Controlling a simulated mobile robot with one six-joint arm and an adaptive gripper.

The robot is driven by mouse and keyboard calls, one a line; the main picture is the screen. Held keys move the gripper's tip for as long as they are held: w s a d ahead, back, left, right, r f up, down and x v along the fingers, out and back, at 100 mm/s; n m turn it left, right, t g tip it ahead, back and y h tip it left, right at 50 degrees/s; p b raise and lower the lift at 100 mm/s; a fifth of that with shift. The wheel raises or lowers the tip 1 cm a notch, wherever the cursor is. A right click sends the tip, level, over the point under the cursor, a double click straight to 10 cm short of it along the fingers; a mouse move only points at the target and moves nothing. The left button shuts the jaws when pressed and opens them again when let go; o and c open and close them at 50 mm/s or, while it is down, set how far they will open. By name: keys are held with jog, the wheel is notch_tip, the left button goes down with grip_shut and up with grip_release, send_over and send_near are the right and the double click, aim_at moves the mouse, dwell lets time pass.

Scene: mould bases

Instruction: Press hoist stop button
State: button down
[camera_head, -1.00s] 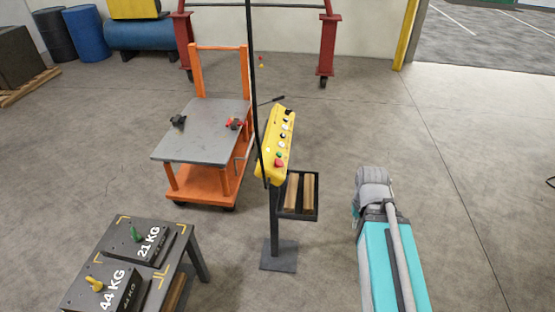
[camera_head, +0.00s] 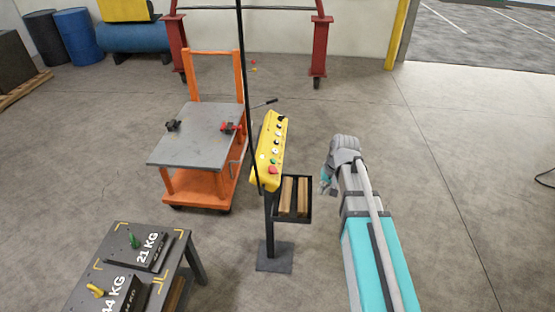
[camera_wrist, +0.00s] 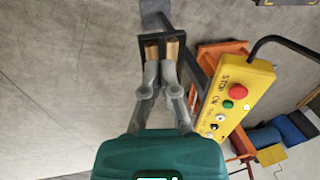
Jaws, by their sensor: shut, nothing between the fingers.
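The yellow hoist control box (camera_head: 270,150) stands on a dark post in the middle of the head view. Its red stop button (camera_head: 272,169) is at the near, lower end of the panel, beside a green button. In the wrist view the yellow box (camera_wrist: 232,122) is right of my gripper, with the red stop button (camera_wrist: 238,91) next to the STOP lettering and the green button (camera_wrist: 228,104) below it. My gripper (camera_wrist: 158,64) is shut and empty, apart from the box and left of it in the wrist view. In the head view my gripper (camera_head: 326,186) is small, right of the box.
A dark tray (camera_head: 309,213) with wooden blocks hangs on the post, right of the box. A thin black pole (camera_head: 243,80) rises beside the box. An orange cart (camera_head: 196,190) stands left behind. A table (camera_head: 178,242) with labelled weights is at front left.

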jog(key=w+a+r+y+p, duration=0.1)
jog(key=w+a+r+p, duration=0.1)
jog(key=w+a+r, duration=0.2)
jog(key=w+a+r+y+p, duration=0.2)
jog(key=w+a+r+p, duration=0.1)
jog(key=w, duration=0.7)
jog(key=a+r, duration=0.1)
jog(key=a, duration=0.1)
jog(key=shift+w+a, duration=0.25)
jog(key=shift+a, duration=0.1)
jog(key=shift+f, duration=0.1)
jog(key=b, duration=1.2)
send_near(273, 169)
jog(key=x, duration=0.7)
jog(key=shift+w+f, duration=0.15)
jog(key=shift+f, duration=0.1)
jog(key=shift+a+f, duration=0.1)
